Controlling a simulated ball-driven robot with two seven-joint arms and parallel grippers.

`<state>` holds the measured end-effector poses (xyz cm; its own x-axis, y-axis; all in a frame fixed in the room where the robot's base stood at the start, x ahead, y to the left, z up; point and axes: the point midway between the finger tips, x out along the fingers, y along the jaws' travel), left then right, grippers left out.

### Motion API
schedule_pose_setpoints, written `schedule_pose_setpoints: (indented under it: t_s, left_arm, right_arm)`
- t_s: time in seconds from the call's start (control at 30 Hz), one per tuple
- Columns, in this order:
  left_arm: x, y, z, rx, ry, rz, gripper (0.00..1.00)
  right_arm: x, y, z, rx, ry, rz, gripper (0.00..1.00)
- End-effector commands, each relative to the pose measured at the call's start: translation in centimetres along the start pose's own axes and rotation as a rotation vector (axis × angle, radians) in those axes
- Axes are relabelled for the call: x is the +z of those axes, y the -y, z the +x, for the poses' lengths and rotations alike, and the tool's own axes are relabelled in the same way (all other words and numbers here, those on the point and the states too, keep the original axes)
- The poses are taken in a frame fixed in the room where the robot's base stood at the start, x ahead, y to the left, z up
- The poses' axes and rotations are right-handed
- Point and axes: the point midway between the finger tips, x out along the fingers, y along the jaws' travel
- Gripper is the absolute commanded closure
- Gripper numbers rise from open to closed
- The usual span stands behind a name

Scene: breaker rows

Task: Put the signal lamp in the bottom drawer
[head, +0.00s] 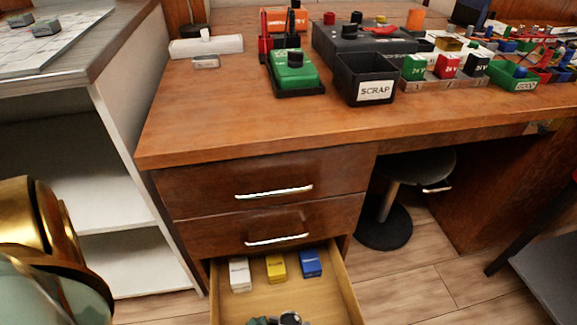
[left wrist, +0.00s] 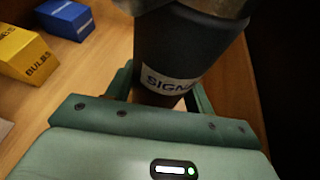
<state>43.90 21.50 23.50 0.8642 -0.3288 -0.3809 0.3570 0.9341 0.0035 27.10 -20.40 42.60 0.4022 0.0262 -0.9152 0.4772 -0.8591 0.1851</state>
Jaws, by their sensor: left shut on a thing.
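The bottom drawer (head: 330,292) of the wooden desk is pulled open. The signal lamp (left wrist: 190,55) is a black cylinder with a white label, cut off to "SIGNA", and a metallic part at the top edge of the left wrist view. My left gripper (left wrist: 160,92) is shut around the lamp's lower part. In the head view the lamp's dark top (head: 290,318) and a bit of the green gripper (head: 262,322) show at the bottom edge, over the drawer. Whether the lamp touches the drawer floor is hidden. My right gripper is not in view.
A white box (head: 239,274), a yellow box (head: 276,267) labelled "BULBS" and a blue box (head: 311,263) stand at the drawer's back. Two shut drawers are above it. The desktop (head: 220,110) holds a scrap bin (head: 362,75) and electrical parts. A stool (head: 385,228) stands right.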

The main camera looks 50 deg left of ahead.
Motion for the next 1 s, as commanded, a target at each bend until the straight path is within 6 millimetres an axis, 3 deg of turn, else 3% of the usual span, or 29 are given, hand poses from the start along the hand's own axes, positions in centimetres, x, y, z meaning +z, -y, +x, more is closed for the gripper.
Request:
schedule_pose_setpoints:
  t_s: [0.3,0.33,0.4,0.87,0.93,1.0]
  left_arm:
    - [-0.7,0.4,0.3,-0.004,0.001,-0.006,0.88]
    - [-0.8,0.5,0.3,-0.004,-0.002,-0.007,0.41]
    - [-0.9,0.5,0.2,-0.005,-0.003,-0.009,0.25]
    - [-0.5,0.5,-0.3,-0.005,-0.009,-0.006,0.25]
    - [0.1,0.4,-1.0,-0.003,-0.009,-0.007,0.25]
    - [0.5,0.3,-3.1,-0.001,-0.006,-0.006,0.25]
  right_arm:
    - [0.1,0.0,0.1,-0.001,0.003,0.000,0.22]
    - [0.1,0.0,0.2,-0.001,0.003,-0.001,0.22]
    - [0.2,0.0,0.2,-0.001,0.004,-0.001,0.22]
    - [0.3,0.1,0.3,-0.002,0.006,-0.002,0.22]
    - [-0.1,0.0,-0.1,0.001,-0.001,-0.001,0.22]
    - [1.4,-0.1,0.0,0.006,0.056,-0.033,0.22]
